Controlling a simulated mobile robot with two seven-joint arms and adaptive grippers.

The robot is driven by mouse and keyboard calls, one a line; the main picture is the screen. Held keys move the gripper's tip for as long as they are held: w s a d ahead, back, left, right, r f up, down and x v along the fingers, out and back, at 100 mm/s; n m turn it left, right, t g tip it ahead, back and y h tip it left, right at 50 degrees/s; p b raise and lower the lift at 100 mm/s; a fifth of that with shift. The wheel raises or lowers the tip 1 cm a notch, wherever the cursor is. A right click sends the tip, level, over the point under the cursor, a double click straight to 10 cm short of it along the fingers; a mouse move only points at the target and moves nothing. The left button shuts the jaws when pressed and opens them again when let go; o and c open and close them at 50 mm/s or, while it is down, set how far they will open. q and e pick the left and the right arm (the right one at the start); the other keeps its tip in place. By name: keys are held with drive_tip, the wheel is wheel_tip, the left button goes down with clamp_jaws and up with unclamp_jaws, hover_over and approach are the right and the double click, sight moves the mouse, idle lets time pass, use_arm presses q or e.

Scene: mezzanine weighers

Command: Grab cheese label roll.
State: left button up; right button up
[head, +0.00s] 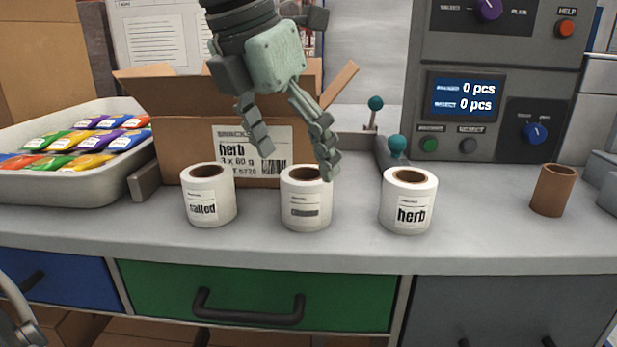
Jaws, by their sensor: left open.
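Three white label rolls with brown cores stand upright in a row on the grey counter. The left roll (208,195) reads "salted" and the right roll (408,202) reads "herb". The middle roll (305,200) has a small line of print and a grey bar; I cannot read "cheese" on any roll. My left gripper (296,160) points down from above, open and empty. My right gripper is not in view.
An open cardboard box (190,140) marked "herb" stands behind the rolls. A tray (60,187) of colourful packets is at the left. A weigher panel (490,130) with knobs stands behind right. A bare brown core (553,190) stands far right. Counter between it and the herb roll is clear.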

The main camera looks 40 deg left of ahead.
sight(307, 195)
use_arm(q)
drive_tip(key=shift+w+a, duration=0.15)
drive_tip(key=shift+w, duration=0.1)
drive_tip(key=shift+w+f, duration=0.15)
drive_tip(key=shift+f, duration=0.2)
drive_tip(key=x, duration=0.6)
drive_tip(key=shift+s+a+f, duration=0.1)
drive_tip(key=shift+s+f, duration=0.15)
drive_tip(key=shift+w+f, duration=0.15)
drive_tip(key=shift+f, duration=0.15)
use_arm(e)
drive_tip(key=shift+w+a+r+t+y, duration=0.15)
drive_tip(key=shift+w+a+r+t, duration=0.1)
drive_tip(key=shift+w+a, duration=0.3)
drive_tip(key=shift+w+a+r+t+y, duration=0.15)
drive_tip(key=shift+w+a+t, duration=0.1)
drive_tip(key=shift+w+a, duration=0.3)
use_arm(q)
drive_tip(key=shift+c, duration=0.3)
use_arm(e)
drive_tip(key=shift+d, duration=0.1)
use_arm(q)
drive_tip(key=c, duration=1.3)
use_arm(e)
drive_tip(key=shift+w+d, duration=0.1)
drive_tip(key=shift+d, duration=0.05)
use_arm(q)
drive_tip(key=shift+r, duration=0.15)
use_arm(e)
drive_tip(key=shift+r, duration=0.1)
